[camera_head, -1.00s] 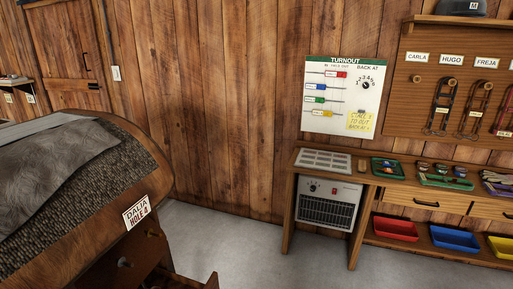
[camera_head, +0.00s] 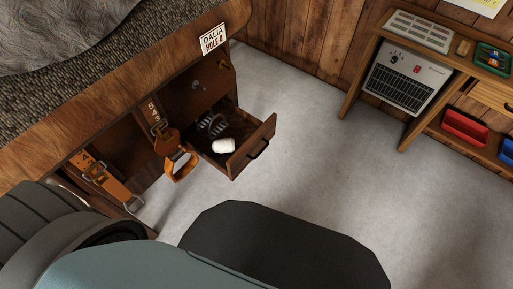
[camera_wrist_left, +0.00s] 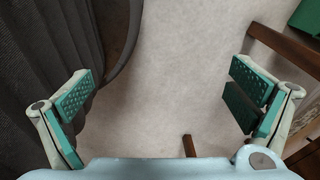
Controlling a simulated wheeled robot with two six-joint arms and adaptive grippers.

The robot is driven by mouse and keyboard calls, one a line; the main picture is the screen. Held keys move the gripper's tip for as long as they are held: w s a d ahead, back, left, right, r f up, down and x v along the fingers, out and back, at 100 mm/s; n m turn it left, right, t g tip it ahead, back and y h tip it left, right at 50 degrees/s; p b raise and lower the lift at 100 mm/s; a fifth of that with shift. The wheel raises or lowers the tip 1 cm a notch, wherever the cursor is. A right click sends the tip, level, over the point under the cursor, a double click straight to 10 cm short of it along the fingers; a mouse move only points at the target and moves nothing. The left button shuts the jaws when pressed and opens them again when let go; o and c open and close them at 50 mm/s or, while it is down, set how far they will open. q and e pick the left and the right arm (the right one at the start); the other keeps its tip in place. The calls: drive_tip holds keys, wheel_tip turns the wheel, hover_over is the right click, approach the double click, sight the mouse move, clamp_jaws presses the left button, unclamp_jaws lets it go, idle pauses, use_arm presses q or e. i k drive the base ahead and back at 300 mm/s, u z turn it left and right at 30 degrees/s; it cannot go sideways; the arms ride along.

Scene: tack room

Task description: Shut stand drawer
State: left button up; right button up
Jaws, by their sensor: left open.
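The wooden stand (camera_head: 150,72) fills the upper left of the head view, with a grey cover on top and a "DALIA HOLE 4" label. Its drawer (camera_head: 258,148) is pulled out at the right end, with a dark handle on its front. Inside the drawer lie a white roll (camera_head: 224,146) and a dark metal item (camera_head: 212,125). My left gripper (camera_wrist_left: 165,88) is open in the left wrist view, with bare floor between its fingers. Neither gripper shows in the head view.
Orange-brown straps (camera_head: 178,160) hang from the stand left of the drawer. A bench (camera_head: 405,140) with a grey heater (camera_head: 407,75) and red bin (camera_head: 463,128) stands at right. Bare floor (camera_head: 310,160) lies between. A brown wooden edge (camera_wrist_left: 285,48) shows beside the left gripper.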

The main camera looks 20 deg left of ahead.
sight(252, 136)
drive_tip(key=u, duration=0.4)
drive_tip(key=k, duration=1)
drive_tip(key=z, duration=0.65)
drive_tip(key=i, duration=0.9)
drive_tip(key=u, duration=0.45)
drive_tip(key=i, duration=0.7)
drive_tip(key=u, duration=0.55)
